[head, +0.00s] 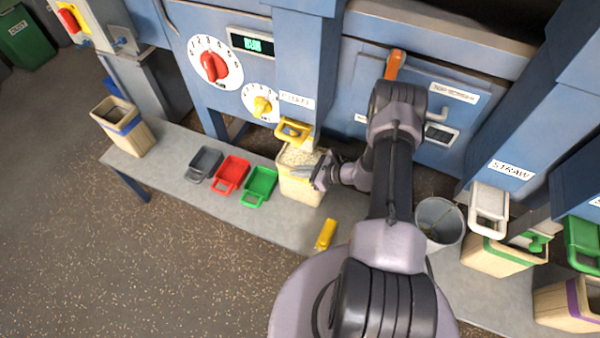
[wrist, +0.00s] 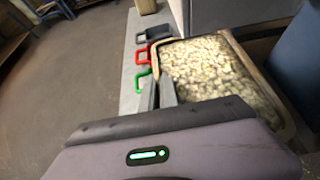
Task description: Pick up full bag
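The full bag (head: 298,188) is a cream, open-topped bag with a yellow band, filled to near its rim with pale chunks. It stands on the grey bench under a yellow-handled spout. In the wrist view the full bag (wrist: 215,70) fills the upper right. My gripper (head: 308,172) is at the bag's right front rim in the head view. In the wrist view my gripper (wrist: 158,92) has its two fingers close together at the bag's left wall, which seems to run between them. I cannot tell whether they press on it.
Grey (head: 204,164), red (head: 231,174) and green (head: 259,186) scoops lie left of the bag on the bench (head: 180,190). A yellow scoop (head: 326,235) lies in front. A metal bucket (head: 440,222) stands right of my arm. A blue-banded bag (head: 122,128) stands at far left.

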